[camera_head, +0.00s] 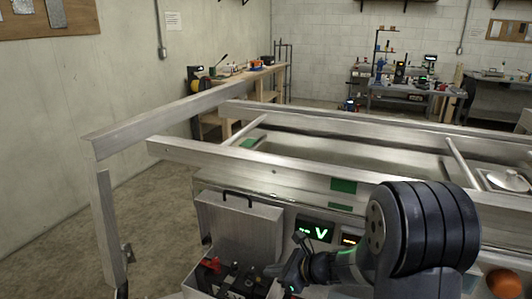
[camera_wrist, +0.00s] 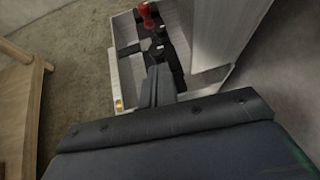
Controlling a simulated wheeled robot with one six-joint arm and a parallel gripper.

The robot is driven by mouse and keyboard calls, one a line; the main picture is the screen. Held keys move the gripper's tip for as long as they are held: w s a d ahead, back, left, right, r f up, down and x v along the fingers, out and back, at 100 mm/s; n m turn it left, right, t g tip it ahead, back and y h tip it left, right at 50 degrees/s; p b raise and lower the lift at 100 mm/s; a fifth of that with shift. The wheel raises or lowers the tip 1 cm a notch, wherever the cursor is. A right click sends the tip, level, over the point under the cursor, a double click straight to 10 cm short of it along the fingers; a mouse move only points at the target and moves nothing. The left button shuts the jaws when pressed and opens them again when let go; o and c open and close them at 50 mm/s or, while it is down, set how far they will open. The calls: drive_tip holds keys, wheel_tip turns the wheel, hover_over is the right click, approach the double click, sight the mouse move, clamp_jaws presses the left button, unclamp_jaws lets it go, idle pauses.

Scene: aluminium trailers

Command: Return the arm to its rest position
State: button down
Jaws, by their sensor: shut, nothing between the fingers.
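My arm reaches in from the lower right of the head view. My gripper (camera_head: 277,270) is over the right side of an open metal box (camera_head: 240,230) on the trailer's front. In the wrist view my gripper (camera_wrist: 158,72) shows as dark fingers, shut and empty, above the box (camera_wrist: 128,85). Whether the fingertips touch anything in the box cannot be told. The box holds black parts and a red terminal (camera_head: 211,264), which also shows in the wrist view (camera_wrist: 146,14). My arm hides part of the trailer's front.
The aluminium trailer frame (camera_head: 270,177) spans the middle, with a post (camera_head: 108,225) at left. A lit display (camera_head: 315,232) sits beside the box lid. An orange round thing (camera_head: 503,281) is at lower right. Workbenches (camera_head: 225,110) stand behind.

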drive_tip(key=d+f+t+y+b, duration=0.1)
drive_tip(key=y+b, duration=0.1)
drive_tip(key=b, duration=0.2)
drive_tip(key=s+d+t+y+b, duration=0.1)
drive_tip(key=y+b, duration=0.1)
drive_tip(key=b, duration=0.1)
drive_tip(key=s+d+f+y+b, duration=0.1)
drive_tip(key=d+b, duration=0.1)
drive_tip(key=b, duration=0.2)
drive_tip(key=shift+d+f+m+t+y+b, duration=0.1)
drive_tip(key=shift+f+m+t+y+b, duration=0.2)
drive_tip(key=shift+f+t+y+b, duration=0.1)
idle(0.4)
